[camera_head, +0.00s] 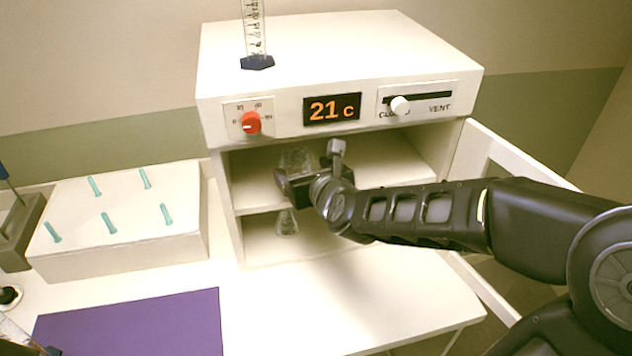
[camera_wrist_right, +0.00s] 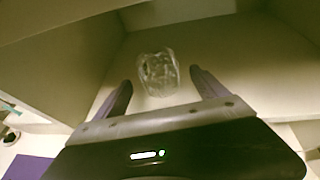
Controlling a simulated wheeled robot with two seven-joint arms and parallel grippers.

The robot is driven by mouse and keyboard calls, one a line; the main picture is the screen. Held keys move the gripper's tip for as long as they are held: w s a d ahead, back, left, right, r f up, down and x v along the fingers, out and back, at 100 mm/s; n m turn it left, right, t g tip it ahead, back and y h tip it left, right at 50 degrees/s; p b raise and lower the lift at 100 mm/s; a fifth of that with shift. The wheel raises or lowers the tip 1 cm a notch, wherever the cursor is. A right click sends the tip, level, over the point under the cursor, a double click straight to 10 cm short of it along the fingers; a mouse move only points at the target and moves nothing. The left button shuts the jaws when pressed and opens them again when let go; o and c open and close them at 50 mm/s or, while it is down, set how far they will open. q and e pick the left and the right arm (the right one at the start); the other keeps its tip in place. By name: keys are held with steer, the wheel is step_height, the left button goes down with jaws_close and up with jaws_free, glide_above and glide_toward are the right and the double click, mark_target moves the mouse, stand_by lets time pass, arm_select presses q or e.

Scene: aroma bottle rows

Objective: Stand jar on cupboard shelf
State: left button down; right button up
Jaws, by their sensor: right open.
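A clear glass jar (camera_head: 295,160) stands on the upper shelf (camera_head: 250,192) of the white cupboard (camera_head: 340,50), towards the left side. My right gripper (camera_head: 300,183) reaches into the cupboard opening in front of the jar. In the right wrist view the jar (camera_wrist_right: 157,72) shows just ahead of and between the spread fingers of the right gripper (camera_wrist_right: 161,85), with clear space on both sides of it. The right gripper is open. The gripper hides part of the shelf and the jar's lower part in the head view. My left gripper is not in view.
A small glass flask (camera_head: 287,224) stands on the lower shelf. The cupboard door (camera_head: 510,165) hangs open at the right. A measuring cylinder (camera_head: 254,35) stands on top. A pegged white block (camera_head: 120,215) and purple mat (camera_head: 135,325) lie left.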

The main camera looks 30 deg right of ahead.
steer(key=b+v, duration=0.4)
steer(key=v, duration=0.4)
steer(key=shift+s, duration=0.35)
stand_by(0.4)
